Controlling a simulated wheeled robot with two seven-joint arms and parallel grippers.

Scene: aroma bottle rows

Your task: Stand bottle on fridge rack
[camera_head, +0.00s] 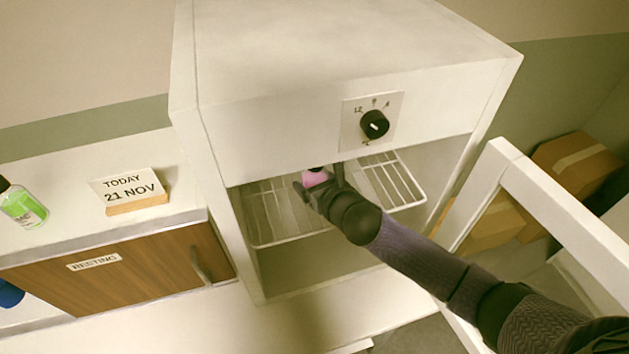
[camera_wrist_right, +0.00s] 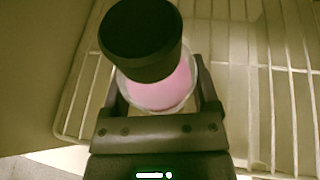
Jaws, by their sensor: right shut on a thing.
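A pink bottle with a black cap (camera_head: 315,178) is in my right gripper (camera_head: 320,186), inside the open front of the white fridge (camera_head: 270,140). In the right wrist view the bottle's pink body (camera_wrist_right: 168,92) sits between the two fingers of the right gripper (camera_wrist_right: 158,100), which are shut on it. The black cap points toward the top of that view. The white wire rack (camera_head: 272,240) lies around and below the bottle; it also shows in the right wrist view (camera_wrist_right: 278,70). I cannot tell whether the bottle's base touches the rack. My left gripper is not in view.
The fridge door (camera_head: 560,205) stands open at the right. A dial (camera_head: 375,124) is on the fridge front. At left, a counter holds a date sign (camera_head: 128,190) and a green bottle (camera_head: 22,206), above a wooden cabinet labelled RESTING (camera_head: 130,275). Cardboard boxes (camera_head: 575,165) stand behind the door.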

